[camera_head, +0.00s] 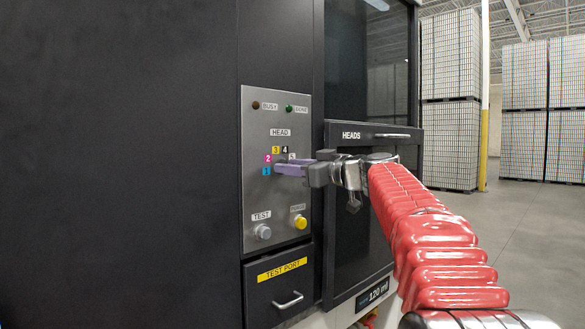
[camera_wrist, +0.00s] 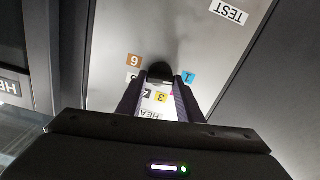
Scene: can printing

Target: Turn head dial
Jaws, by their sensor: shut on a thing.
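The head dial (camera_wrist: 160,70) shows in the wrist view as a dark knob between my fingertips. I cannot tell which number the dial points to.
The TEST button (camera_head: 263,232) and a yellow button (camera_head: 300,222) sit below the dial. Above are the red-brown BUSY lamp (camera_head: 256,105) and a green lamp (camera_head: 289,108). The TEST PORT drawer (camera_head: 280,290) is shut below. The HEADS door (camera_head: 358,215) stands just right, close to my wrist.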

